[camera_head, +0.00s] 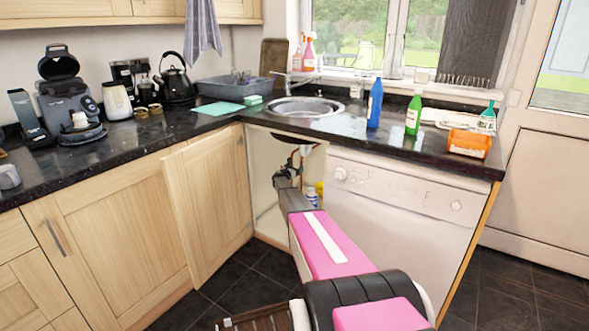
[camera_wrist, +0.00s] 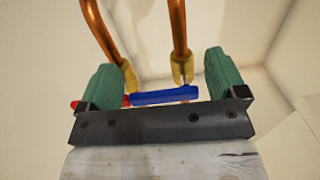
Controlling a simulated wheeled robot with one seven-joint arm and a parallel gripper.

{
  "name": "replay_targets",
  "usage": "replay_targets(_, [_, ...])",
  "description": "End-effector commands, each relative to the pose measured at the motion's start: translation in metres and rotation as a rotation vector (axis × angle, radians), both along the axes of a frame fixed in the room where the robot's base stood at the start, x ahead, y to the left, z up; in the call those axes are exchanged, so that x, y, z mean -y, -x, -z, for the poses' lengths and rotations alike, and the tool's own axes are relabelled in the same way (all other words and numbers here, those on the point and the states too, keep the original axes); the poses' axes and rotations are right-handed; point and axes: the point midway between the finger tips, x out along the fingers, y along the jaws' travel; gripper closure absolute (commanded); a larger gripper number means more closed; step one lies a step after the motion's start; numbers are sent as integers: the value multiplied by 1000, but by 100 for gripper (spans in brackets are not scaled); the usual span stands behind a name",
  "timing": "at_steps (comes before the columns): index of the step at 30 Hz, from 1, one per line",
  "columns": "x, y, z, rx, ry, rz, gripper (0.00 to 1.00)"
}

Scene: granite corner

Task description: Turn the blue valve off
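The blue valve handle (camera_wrist: 165,96) is a flat bar lying nearly crosswise in the wrist view, below a brass fitting (camera_wrist: 182,72) on the right copper pipe (camera_wrist: 179,30). My gripper (camera_wrist: 162,70) has green finger pads spread wide, one on each side of the blue handle, and looks open. A gap shows between the handle and the right pad. A red handle end (camera_wrist: 75,104) shows beside the left finger, partly hidden by it. In the head view my gripper (camera_head: 287,176) is inside the open cupboard under the sink; the blue valve cannot be made out there.
The open cupboard door (camera_head: 208,200) stands left of my arm. A white dishwasher (camera_head: 395,215) stands close on the right. A left copper pipe (camera_wrist: 100,32) runs down to a second fitting. Bottles (camera_head: 312,195) stand low in the cupboard. The worktop (camera_head: 215,127) is above.

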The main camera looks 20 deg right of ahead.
Motion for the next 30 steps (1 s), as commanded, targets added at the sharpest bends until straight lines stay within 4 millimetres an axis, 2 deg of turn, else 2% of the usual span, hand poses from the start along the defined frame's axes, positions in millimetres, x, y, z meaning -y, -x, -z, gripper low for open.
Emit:
replay_targets(1, [4,-7,38,-50,-22,-14,0])
replay_targets(13, [-4,-2,34,-45,-19,-13,0])
replay_targets(24, [-48,26,13,-20,-7,-10,0])
replay_targets(30, [-58,36,1,-1,-2,1,0])
